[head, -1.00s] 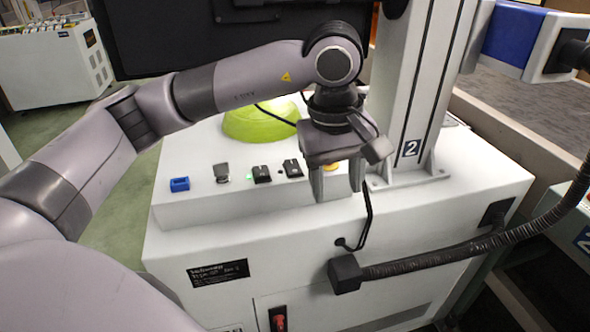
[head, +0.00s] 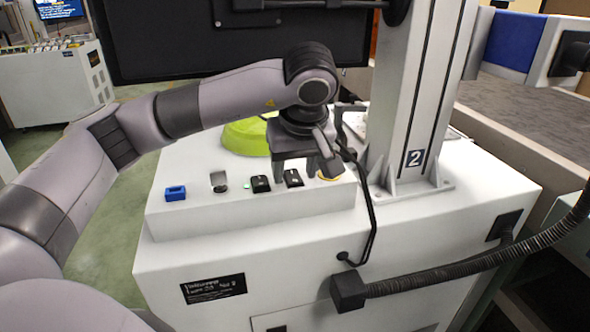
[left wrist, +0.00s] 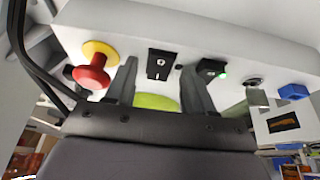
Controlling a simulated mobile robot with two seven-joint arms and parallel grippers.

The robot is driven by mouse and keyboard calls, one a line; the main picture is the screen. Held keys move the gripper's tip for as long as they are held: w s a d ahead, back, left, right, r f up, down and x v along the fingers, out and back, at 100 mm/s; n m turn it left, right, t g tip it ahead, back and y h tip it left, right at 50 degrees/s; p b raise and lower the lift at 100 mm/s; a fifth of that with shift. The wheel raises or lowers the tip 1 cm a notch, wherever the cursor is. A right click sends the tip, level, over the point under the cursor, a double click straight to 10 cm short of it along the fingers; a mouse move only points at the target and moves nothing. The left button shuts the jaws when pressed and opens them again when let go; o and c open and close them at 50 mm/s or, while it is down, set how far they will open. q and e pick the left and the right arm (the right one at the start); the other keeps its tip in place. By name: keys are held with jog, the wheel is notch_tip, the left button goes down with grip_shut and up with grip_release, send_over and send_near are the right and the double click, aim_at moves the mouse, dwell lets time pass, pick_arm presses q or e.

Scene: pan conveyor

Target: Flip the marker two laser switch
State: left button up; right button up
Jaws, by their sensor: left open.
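The marker labelled "2" (head: 415,158) is a white machine with a sloped control panel (head: 250,208). The panel carries two black rocker switches, a left one (head: 261,184) beside a small green light and a right one (head: 293,178). In the left wrist view, they appear as a switch with the lit green light (left wrist: 212,67) and another switch (left wrist: 160,64). Which one is the laser switch cannot be read. My left gripper (head: 305,174) is open and empty, its fingers just above the panel by the right switch. In the left wrist view, that switch shows between the fingertips.
A red emergency stop (left wrist: 92,73) on a yellow base is beside one finger. A key switch (left wrist: 256,92) and a blue part (head: 175,193) lie along the panel. A yellow-green dome (head: 245,137), a column and a black cable (head: 371,215) are close to the gripper.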

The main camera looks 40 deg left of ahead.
pick_arm(q)
grip_shut()
jog(key=shift+w+a+r+p, duration=0.1)
jog(key=shift+r+p, duration=0.1)
jog(key=shift+p, duration=0.4)
jog(key=shift+a+r+g+h+p, duration=0.1)
jog(key=shift+g+h+p, duration=0.3)
jog(key=shift+h+p, duration=0.15)
jog(key=shift+w+p, duration=0.1)
jog(key=shift+p, duration=0.3)
jog(key=shift+a+g+h, duration=0.1)
jog(key=shift+g+h, duration=0.25)
jog(key=shift+g, duration=0.05)
jog(key=shift+w+p, duration=0.1)
jog(key=shift+p, duration=0.3)
jog(key=shift+f, duration=0.2)
pick_arm(e)
jog(key=shift+s+d+r+g, duration=0.3)
jog(key=shift+s+d+r, duration=0.15)
jog(key=shift+s+d, duration=0.35)
jog(key=shift+w, duration=0.1)
pick_arm(q)
grip_release()
pick_arm(e)
jog(key=shift+w+r, duration=0.1)
jog(key=shift+w, duration=0.05)
